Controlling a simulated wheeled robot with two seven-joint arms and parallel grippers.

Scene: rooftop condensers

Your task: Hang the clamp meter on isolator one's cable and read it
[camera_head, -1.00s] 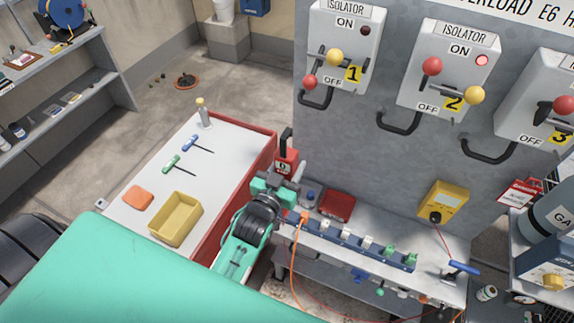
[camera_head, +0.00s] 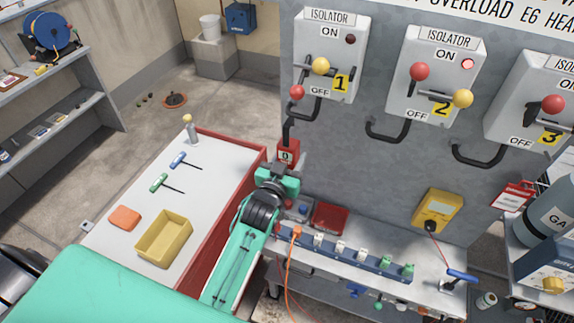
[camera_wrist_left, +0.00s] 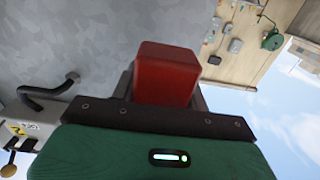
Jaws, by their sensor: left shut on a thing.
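The red clamp meter (camera_head: 287,152) is upright, its dark jaw pointing up and a small light display on its face that seems to show 0. My left gripper (camera_head: 277,174) is shut on its lower part; the red body also shows in the left wrist view (camera_wrist_left: 165,72). Isolator one (camera_head: 329,55) is on the grey cabinet, up and right of the meter, its lamp dark. Its black cable (camera_head: 305,116) loops below it. The meter's jaw overlaps the cable's left end in the picture; I cannot tell whether it is around it. My right gripper is not in view.
Isolator two (camera_head: 434,70), lamp lit red, and isolator three (camera_head: 535,100) stand to the right with their own cables. Below is a bench with a red tray (camera_head: 330,216), a blue rail (camera_head: 350,257) and a yellow meter (camera_head: 437,210). A white-topped table (camera_head: 140,195) is left.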

